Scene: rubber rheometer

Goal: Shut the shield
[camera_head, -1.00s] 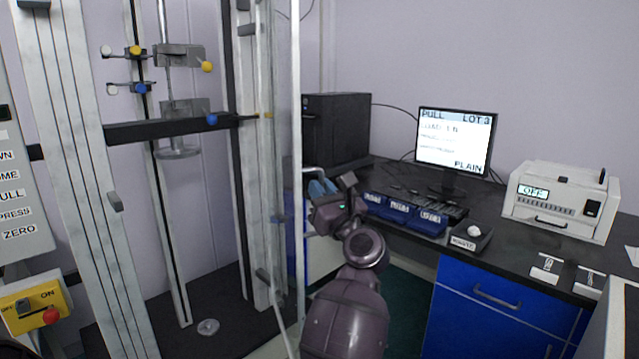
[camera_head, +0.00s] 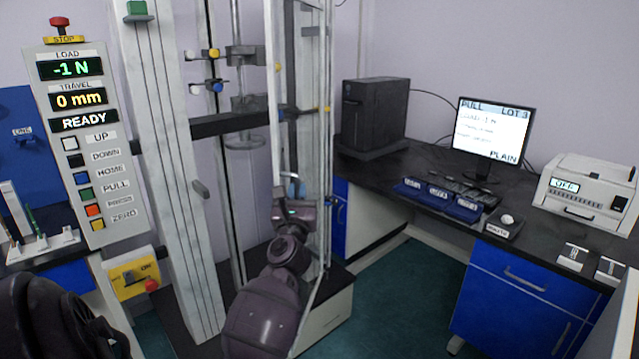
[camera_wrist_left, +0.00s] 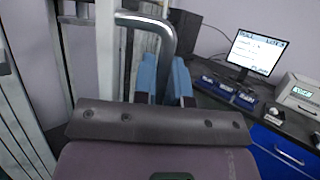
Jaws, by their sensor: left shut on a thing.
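The shield (camera_head: 322,200) is a clear, thin-edged panel at the right side of the tall test frame, seen at a steep angle in the head view. It stands partly open as far as I can tell. Its grey bar handle (camera_wrist_left: 158,24) bends over in the left wrist view. My left gripper (camera_head: 293,188) is at the handle, with its blue fingers (camera_wrist_left: 163,80) shut on it. The dark wrist and arm cover the lower part of the panel and frame. My right gripper is not in view.
The test frame (camera_head: 165,170) has a black crossbar and grips behind the shield. A control panel (camera_head: 85,140) reads READY, with a yellow switch box (camera_head: 138,280) below. A black desk (camera_head: 405,180) with computer, monitor and blue bins stands right. Green floor between is clear.

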